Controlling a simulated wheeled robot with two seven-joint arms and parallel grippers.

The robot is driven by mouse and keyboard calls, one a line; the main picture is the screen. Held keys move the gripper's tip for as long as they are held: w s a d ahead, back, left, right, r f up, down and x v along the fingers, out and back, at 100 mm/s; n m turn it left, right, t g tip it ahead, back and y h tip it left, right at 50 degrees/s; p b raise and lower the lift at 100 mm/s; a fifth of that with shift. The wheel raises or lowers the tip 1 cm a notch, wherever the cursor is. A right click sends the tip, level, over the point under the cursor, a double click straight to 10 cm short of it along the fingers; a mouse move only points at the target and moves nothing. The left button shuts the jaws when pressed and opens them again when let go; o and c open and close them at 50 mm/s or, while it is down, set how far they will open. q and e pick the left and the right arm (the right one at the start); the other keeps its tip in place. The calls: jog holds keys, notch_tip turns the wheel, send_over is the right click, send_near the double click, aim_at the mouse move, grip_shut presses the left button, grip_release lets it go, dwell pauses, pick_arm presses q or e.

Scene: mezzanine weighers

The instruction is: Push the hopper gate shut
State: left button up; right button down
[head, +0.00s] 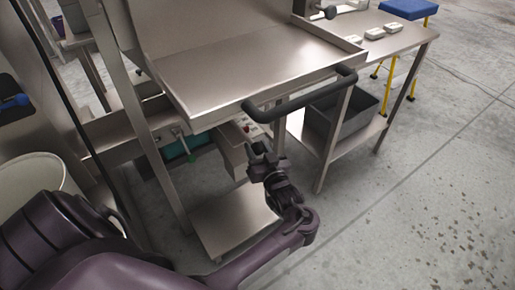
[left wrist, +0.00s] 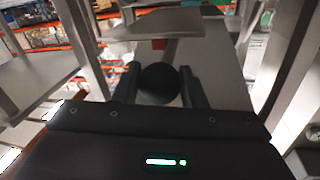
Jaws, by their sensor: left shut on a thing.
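My left gripper (head: 258,151) is below the front edge of a large metal tray-like surface (head: 250,75) in the head view. In the left wrist view the left gripper's fingers (left wrist: 160,86) are shut on a dark round knob (left wrist: 160,80), one finger on each side. In the head view the knob is hard to make out against the dark fingers. A flat metal plate (left wrist: 155,27) shows beyond the knob in the left wrist view; I cannot tell whether it is the hopper gate. My right gripper is not in view.
A black bar handle (head: 300,94) juts from the tray's front, just above my left gripper. A metal table (head: 400,42) with a grey bin (head: 345,118) on its lower shelf stands right. A boxy unit (head: 236,140) is close left of the gripper. The floor at right is clear.

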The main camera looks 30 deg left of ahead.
aim_at(241, 129)
pick_arm(q)
grip_shut()
jog(key=x, duration=0.3)
jog(key=s+x, duration=0.1)
jog(key=x, duration=0.2)
jog(key=a+x, duration=0.1)
jog(key=x, duration=0.2)
jog(key=shift+s, duration=0.25)
jog(key=shift+a+r, duration=0.1)
jog(key=shift+r, duration=0.1)
jog(key=o, duration=0.8)
grip_release()
jog(key=shift+o, duration=1.3)
jog(key=shift+w+a+f, duration=0.1)
jog(key=shift+a+f, duration=0.05)
jog(key=v, duration=0.8)
jog(key=shift+p, duration=0.45)
